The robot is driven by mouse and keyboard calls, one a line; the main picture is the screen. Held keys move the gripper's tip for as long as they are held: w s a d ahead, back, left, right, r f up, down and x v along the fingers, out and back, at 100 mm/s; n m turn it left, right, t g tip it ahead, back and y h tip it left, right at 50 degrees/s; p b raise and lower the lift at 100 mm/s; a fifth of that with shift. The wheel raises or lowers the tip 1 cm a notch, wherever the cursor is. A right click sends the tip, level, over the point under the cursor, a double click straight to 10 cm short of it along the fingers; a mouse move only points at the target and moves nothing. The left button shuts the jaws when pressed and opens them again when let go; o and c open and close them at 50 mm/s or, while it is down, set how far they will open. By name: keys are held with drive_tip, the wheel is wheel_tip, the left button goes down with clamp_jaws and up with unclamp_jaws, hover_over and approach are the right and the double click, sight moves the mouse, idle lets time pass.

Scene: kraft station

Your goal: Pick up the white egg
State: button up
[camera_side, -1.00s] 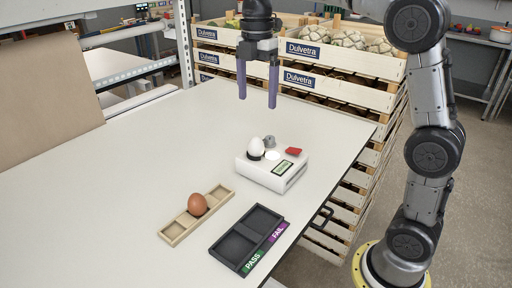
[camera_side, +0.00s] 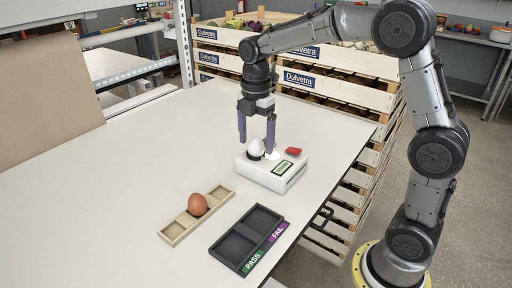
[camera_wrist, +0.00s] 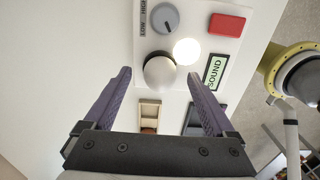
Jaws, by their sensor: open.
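The white egg (camera_side: 256,147) stands upright in a dark cup on a white testing device (camera_side: 284,181). It also shows in the wrist view (camera_wrist: 159,72), ahead of and between the fingertips. My gripper (camera_side: 256,148) is open, pointing down, with one purple finger on each side of the egg as seen from the side. In the wrist view both fingers (camera_wrist: 161,74) are apart with nothing between the pads. Whether a finger touches the egg, I cannot tell.
The device has a grey knob (camera_wrist: 165,18), a lit white disc (camera_wrist: 187,52), a red button (camera_wrist: 227,24) and a "SOUND" display (camera_wrist: 214,72). A wooden tray (camera_side: 179,232) holds a brown egg (camera_side: 197,204). A dark PASS/FAIL tray (camera_side: 226,246) is empty. Crates stand behind the table.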

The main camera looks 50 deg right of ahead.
drive_tip(key=shift+f, duration=0.2)
drive_tip(key=c, duration=1.1)
drive_tip(key=shift+r, duration=0.15)
